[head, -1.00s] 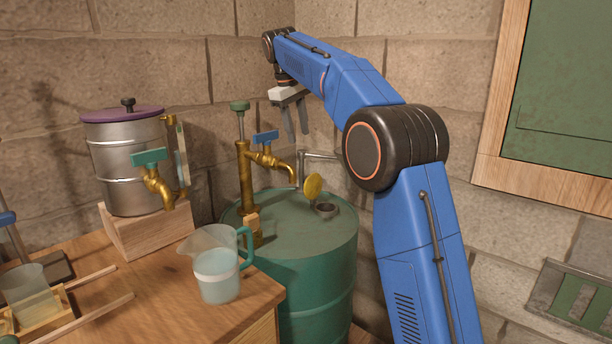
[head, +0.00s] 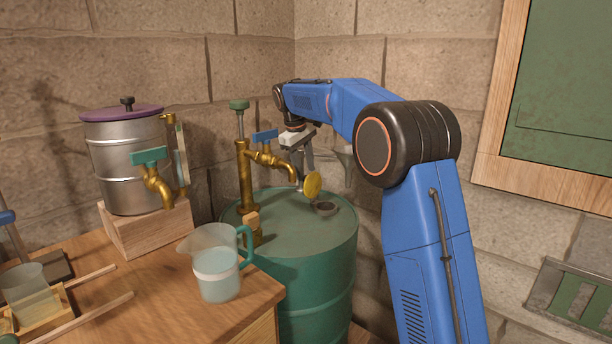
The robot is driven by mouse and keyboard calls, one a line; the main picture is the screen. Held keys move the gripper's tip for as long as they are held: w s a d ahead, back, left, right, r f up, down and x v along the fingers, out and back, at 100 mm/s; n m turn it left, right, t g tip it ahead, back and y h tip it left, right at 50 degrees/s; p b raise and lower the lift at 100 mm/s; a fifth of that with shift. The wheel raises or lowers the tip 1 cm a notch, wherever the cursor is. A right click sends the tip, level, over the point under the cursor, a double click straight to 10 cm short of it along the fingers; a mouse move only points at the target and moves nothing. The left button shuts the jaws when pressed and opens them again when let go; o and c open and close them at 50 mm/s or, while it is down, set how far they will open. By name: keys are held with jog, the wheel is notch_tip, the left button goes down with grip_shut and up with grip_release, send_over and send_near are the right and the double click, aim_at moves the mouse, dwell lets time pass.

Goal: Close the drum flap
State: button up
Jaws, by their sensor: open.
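The green drum (head: 305,262) stands in the corner beside the wooden bench. On its top is a round dark opening (head: 326,209) with a short rim. The yellow round flap (head: 313,185) stands up, tilted open, at the left edge of that opening. My gripper (head: 304,178) points down behind the flap, with its jaws open and empty. The fingertips are partly hidden by the flap and the brass spout, so I cannot tell whether they touch the flap.
A brass pump (head: 245,175) with a blue-handled tap rises from the drum's left side, close to my gripper. A measuring jug (head: 216,263) stands on the bench (head: 165,280). A steel pot (head: 126,165) sits on a wooden block.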

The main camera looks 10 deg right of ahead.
jog(key=shift+x, duration=1.45)
grip_shut()
jog(key=shift+s+d, duration=0.1)
